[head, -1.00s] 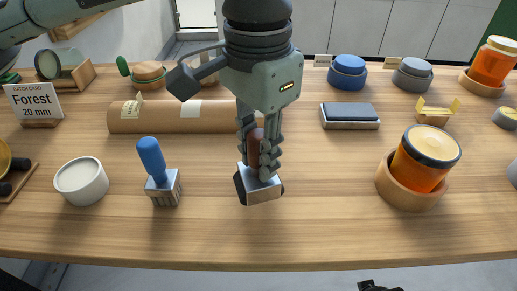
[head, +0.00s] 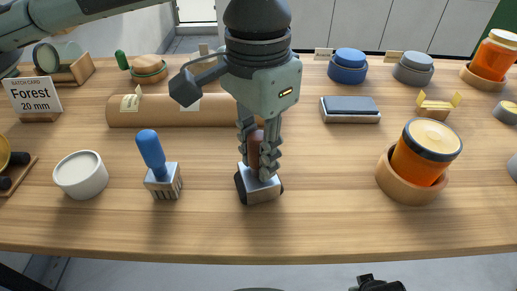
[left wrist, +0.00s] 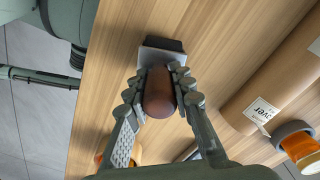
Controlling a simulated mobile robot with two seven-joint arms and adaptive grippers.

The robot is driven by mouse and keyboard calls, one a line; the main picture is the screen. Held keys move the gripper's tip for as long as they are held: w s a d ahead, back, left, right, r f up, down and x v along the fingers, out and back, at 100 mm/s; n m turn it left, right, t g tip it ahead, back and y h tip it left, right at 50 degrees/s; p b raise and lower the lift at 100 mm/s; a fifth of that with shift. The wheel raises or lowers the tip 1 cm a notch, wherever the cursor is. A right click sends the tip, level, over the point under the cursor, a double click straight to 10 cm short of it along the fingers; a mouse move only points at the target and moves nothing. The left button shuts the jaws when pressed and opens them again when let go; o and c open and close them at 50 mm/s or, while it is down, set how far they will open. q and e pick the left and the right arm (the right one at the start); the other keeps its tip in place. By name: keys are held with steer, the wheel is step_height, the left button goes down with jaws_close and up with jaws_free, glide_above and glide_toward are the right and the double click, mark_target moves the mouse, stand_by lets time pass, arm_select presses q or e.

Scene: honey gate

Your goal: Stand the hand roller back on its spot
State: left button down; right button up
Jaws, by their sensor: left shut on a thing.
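The hand roller has a brown handle (head: 255,150), a silver metal block (head: 262,190) and dark roller ends at its sides. My left gripper (head: 259,165) is shut on the handle from above, its fingers on both sides. The roller is nearly upright, handle up, at or just above the wooden table; I cannot tell if it touches. In the left wrist view the handle's rounded end (left wrist: 159,95) sits between the fingertips, with the metal block (left wrist: 155,55) beyond. No marked spot for it can be made out. A dark part (head: 380,284) at the bottom edge may be my right gripper.
A blue-handled pronged tool (head: 152,155) and white bowl (head: 80,176) stand to the left. An orange jar (head: 422,160) in a wooden ring is at right. A brown paper roll (head: 150,112) lies behind, left of a grey-topped pad (head: 350,108). The front strip is clear.

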mark_target(258, 135)
arm_select(q)
steer(key=shift+f, duration=0.15)
steer(key=c, duration=1.2)
jaws_free()
steer(key=shift+r+p, duration=0.45)
steer(key=shift+r, duration=3.55)
